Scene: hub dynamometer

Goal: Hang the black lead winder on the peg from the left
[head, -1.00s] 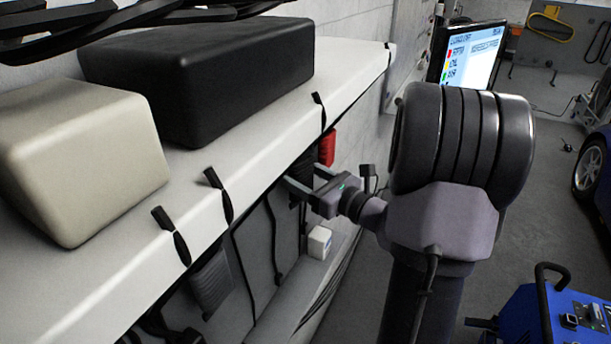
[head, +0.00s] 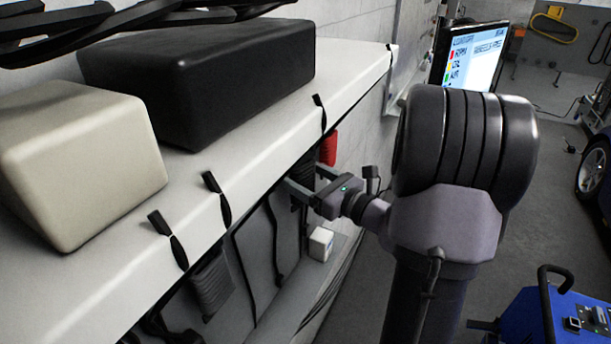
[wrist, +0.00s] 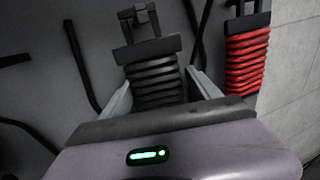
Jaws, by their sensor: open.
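The black lead winder (wrist: 155,82) has dark coils under a flat black top bar and hangs below a dark bracket in the wrist view. In the head view it is a dark ribbed block (head: 304,168) under the shelf edge, partly hidden by my gripper. My gripper (head: 308,184) is open, with one finger on each side of this winder. In the wrist view both fingers of the gripper (wrist: 160,78) flank the coils. I cannot tell whether they touch.
A red winder (head: 328,149) hangs just beyond; it also shows in the wrist view (wrist: 247,60). A dark grey winder (head: 210,285) hangs nearer left. The white shelf (head: 255,148) carries a black case (head: 205,75) and a beige case (head: 75,160). Dark leads hang below.

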